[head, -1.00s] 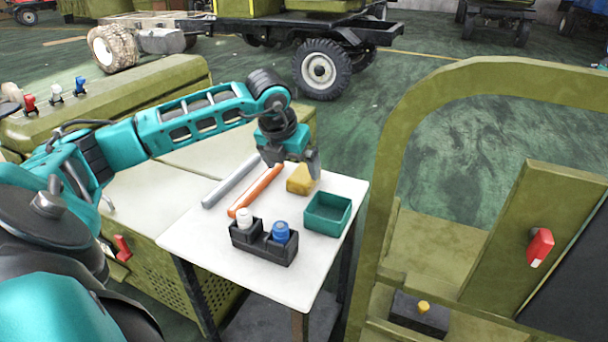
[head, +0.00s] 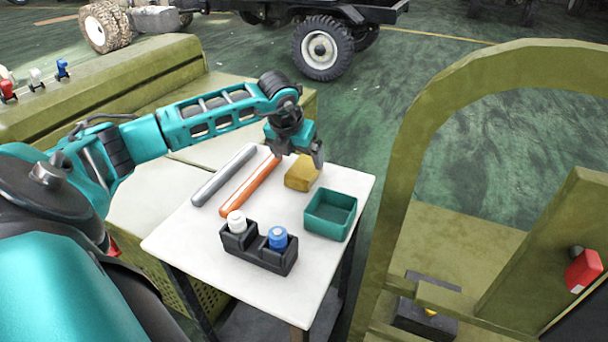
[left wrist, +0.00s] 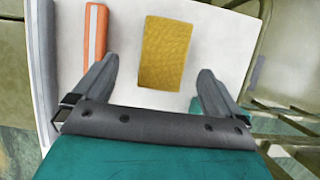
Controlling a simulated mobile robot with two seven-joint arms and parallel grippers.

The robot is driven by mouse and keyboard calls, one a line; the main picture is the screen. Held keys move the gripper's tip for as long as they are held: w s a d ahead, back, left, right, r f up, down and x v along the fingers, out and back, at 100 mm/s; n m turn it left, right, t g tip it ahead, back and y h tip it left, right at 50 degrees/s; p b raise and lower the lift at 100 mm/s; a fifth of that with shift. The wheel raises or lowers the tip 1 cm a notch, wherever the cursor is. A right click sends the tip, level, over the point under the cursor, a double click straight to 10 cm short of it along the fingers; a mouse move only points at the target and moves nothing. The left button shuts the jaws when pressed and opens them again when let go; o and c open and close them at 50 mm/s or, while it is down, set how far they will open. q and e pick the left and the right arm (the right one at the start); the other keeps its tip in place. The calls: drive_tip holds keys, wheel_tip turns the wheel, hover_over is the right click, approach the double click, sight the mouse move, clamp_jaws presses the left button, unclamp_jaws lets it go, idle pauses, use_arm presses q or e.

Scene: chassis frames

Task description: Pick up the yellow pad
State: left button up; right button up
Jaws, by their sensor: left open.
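The yellow pad (head: 303,173) lies on the white table (head: 200,240) near its far right edge. My left gripper (head: 298,160) is open and empty, above the pad in the head view. In the left wrist view the pad (left wrist: 166,53) shows whole, between and beyond the two spread fingers of the left gripper (left wrist: 158,80). The fingers appear apart from the pad. My right gripper is not in view.
An orange bar (head: 250,186) and a grey bar (head: 224,175) lie left of the pad. A teal open box (head: 330,214) stands close in front of it. A black holder (head: 258,254) with a white-capped and a blue-capped bottle stands nearer.

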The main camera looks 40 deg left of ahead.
sight(304, 167)
use_arm(q)
drive_tip(key=x, duration=0.3)
drive_tip(key=b+x, duration=0.1)
drive_tip(key=x, duration=0.1)
drive_tip(key=shift+w+d, duration=0.25)
drive_tip(key=shift+w+f, duration=0.1)
drive_tip(key=shift+f, duration=0.1)
drive_tip(key=shift+f+b, duration=0.25)
drive_tip(key=shift+b, duration=0.05)
drive_tip(key=c, duration=1.1)
drive_tip(key=shift+o, duration=0.2)
